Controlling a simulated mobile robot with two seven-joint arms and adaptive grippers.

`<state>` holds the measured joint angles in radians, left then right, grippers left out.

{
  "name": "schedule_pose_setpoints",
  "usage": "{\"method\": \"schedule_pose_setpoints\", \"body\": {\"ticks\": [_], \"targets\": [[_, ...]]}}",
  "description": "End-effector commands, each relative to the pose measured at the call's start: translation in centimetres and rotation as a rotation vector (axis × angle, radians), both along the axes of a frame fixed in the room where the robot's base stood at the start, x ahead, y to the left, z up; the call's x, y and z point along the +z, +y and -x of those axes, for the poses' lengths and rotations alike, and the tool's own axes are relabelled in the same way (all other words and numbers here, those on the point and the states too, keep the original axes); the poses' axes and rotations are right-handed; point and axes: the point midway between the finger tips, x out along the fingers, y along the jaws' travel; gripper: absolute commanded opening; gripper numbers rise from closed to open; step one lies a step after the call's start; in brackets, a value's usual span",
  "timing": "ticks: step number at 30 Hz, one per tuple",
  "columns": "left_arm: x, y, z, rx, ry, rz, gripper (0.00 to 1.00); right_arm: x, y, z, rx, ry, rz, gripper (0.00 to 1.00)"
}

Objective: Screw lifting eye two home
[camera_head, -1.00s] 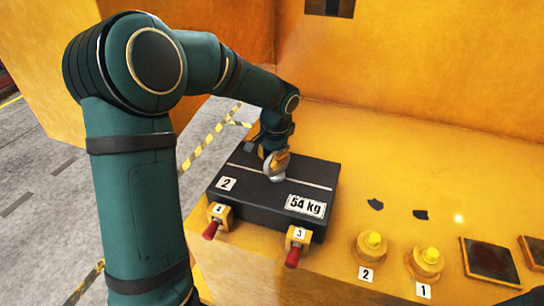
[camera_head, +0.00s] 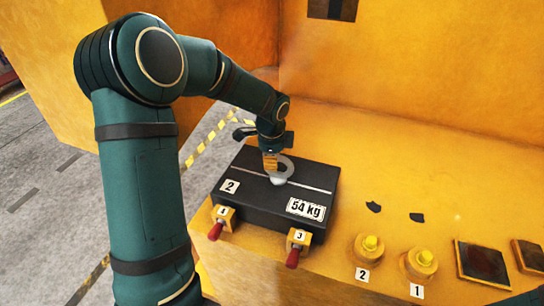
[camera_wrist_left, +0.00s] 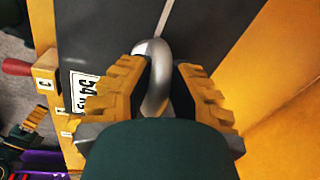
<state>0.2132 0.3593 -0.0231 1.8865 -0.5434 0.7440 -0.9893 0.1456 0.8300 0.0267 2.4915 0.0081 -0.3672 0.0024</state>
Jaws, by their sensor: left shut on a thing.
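The lifting eye (camera_head: 286,166) is a grey metal ring standing upright on top of the dark casting (camera_head: 262,205) labelled 2 and 54 kg. My left gripper (camera_head: 272,163) comes down from above and is shut on the eye. In the left wrist view, the eye (camera_wrist_left: 156,72) shows between the two yellow ribbed fingers of my left gripper (camera_wrist_left: 160,88). The eye's threaded foot and its seat are hidden.
Red-handled clamps 4 (camera_head: 221,220) and 3 (camera_head: 297,246) sit at the casting's front edge. Yellow round fittings 2 (camera_head: 369,248) and 1 (camera_head: 422,262) stand to the right, near a dark square pad (camera_head: 483,262). A yellow wall rises behind.

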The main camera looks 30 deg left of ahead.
Motion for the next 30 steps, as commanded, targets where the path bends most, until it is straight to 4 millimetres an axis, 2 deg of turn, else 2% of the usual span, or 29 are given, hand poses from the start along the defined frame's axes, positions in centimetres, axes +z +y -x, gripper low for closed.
{"method": "schedule_pose_setpoints", "body": {"ticks": [9, 23, 24, 26, 30], "targets": [[-0.02, 0.04, -0.20, -0.091, 0.000, 0.000, 0.00, 0.69, -0.04, 0.04, 0.000, 0.000, -0.001, 0.47], [-0.04, 0.03, -0.24, -0.101, -0.001, 0.000, 0.00, 0.72, -0.06, 0.03, -0.001, 0.000, -0.001, 0.47], [-0.04, 0.03, -0.24, -0.101, -0.001, 0.000, 0.31, 0.72, -0.05, 0.03, -0.001, 0.000, -0.001, 0.47], [-0.04, 0.03, -0.24, -0.101, -0.001, 0.000, 0.52, 0.72, -0.05, 0.02, -0.001, 0.000, -0.001, 0.47], [-0.02, 0.03, -0.22, -0.101, -0.001, 0.000, 0.52, 0.72, -0.05, 0.02, -0.001, 0.000, -0.001, 0.47]]}}
